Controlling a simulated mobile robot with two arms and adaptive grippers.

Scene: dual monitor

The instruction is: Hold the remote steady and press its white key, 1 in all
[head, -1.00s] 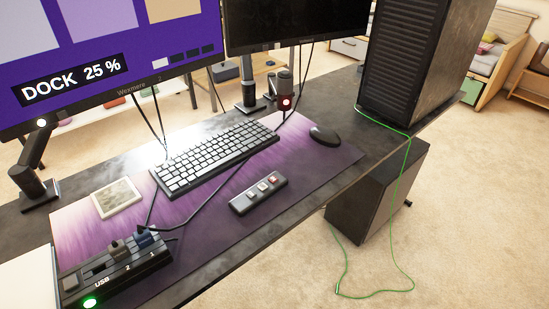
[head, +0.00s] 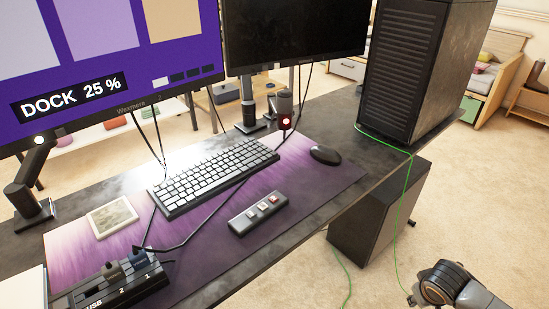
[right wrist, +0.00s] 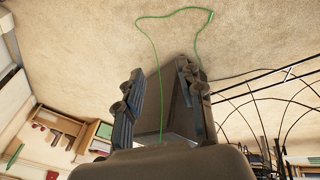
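The remote (head: 242,224) is a dark grey bar lying on the purple desk mat, in front of the keyboard, in the head view. It has three small keys on top, and at least one looks white (head: 250,214). Nothing touches the remote. My right arm shows at the lower right of the head view, beyond the desk edge and well away from the remote. In the right wrist view my right gripper (right wrist: 158,92) is open, with nothing between its fingers. My left gripper is not in view.
The keyboard (head: 215,175), mouse (head: 325,155) and microphone (head: 285,108) stand behind the remote. A USB dock (head: 110,287) with cables is at the front left. A green cable (head: 401,205) hangs from the computer tower (head: 410,75) at the right. The mat around the remote is clear.

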